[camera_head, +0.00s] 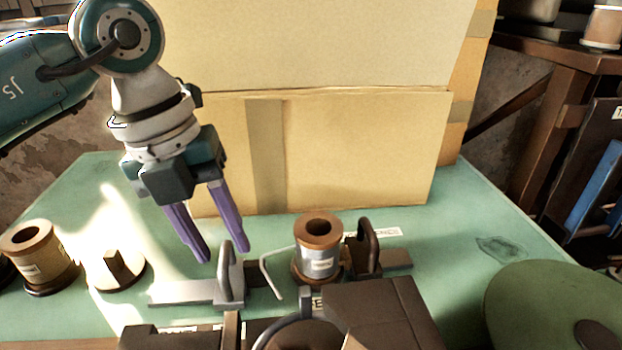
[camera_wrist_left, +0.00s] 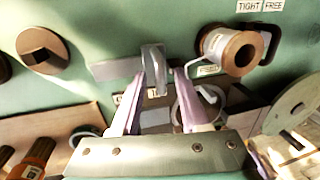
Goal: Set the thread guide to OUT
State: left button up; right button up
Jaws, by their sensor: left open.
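A grey upright handle (camera_head: 231,272) stands on a flat grey rail (camera_head: 183,292) on the green bench; I take it for the thread guide. In the left wrist view the handle (camera_wrist_left: 153,70) shows between my fingertips, with the rail (camera_wrist_left: 115,69) running to the left. My left gripper (camera_head: 225,253) is open, its purple fingers pointing down at the handle; in the left wrist view the gripper (camera_wrist_left: 160,75) has gaps beside the handle, and contact cannot be told. Labels below the rail are partly hidden, so I cannot read OUT. My right gripper is not in view.
A copper-ended spool (camera_head: 318,250) and bent wire stand right of the handle. A dark handle (camera_head: 368,248) by TIGHT and FREE labels is beyond. Left are a round knob (camera_head: 115,272) and another spool (camera_head: 40,258). Cardboard boxes (camera_head: 350,150) stand behind; a green disc (camera_head: 550,305) is right.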

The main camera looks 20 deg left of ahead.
pick_arm(q)
grip_shut()
dwell(0.3)
jog(key=shift+a, duration=0.1)
dwell(1.0)
